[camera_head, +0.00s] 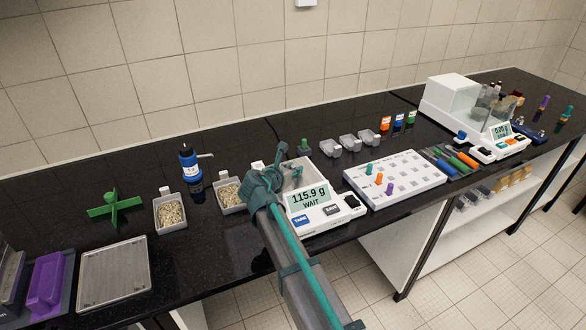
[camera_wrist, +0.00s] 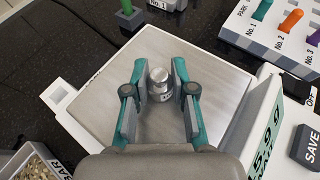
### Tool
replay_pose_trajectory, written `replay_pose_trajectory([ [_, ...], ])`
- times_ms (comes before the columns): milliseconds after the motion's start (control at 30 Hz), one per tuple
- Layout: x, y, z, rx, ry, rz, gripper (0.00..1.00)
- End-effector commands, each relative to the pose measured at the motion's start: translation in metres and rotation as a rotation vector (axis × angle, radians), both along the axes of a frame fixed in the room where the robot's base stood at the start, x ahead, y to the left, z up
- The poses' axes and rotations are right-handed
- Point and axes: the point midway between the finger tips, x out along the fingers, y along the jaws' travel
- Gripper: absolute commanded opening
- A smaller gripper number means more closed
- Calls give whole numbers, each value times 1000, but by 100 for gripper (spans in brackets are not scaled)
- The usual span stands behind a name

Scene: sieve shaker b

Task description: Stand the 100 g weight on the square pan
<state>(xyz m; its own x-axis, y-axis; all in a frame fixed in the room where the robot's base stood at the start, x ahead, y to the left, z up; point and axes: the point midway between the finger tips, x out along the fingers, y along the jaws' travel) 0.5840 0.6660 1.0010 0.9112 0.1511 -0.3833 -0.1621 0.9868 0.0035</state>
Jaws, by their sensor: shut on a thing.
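The small silver weight (camera_wrist: 160,84) is between the two fingers of my gripper (camera_wrist: 158,72) in the wrist view, and the gripper is shut on it. It stands upright, over the middle of the square metal pan (camera_wrist: 215,62) of the balance. Its base appears at the pan, though contact is hard to see. A dark label shows low on its side, too small to read. In the head view my gripper (camera_head: 266,184) hides the weight and part of the pan. The balance display (camera_head: 309,196) reads 115.9 g with WAIT below.
A white pegged board (camera_head: 395,180) stands right of the balance. Grain-filled trays (camera_head: 171,213) and a blue bottle (camera_head: 189,165) are to the left. A second balance (camera_head: 500,146) is at far right.

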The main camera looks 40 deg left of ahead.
Motion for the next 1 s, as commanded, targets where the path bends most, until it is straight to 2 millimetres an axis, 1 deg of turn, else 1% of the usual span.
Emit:
replay_pose_trajectory([
  [167,0,0,1,0,-1,0,0],
  [300,0,0,-3,-1,0,0,0],
  [333,0,0,-3,0,0,0,26],
  [467,0,0,-2,0,0,0,48],
  [500,0,0,-2,0,0,0,50],
  [767,0,0,-2,0,0,0,50],
  [867,0,0,2,1,-1,0,50],
  [1000,-14,-3,6,2,-2,1,50],
])
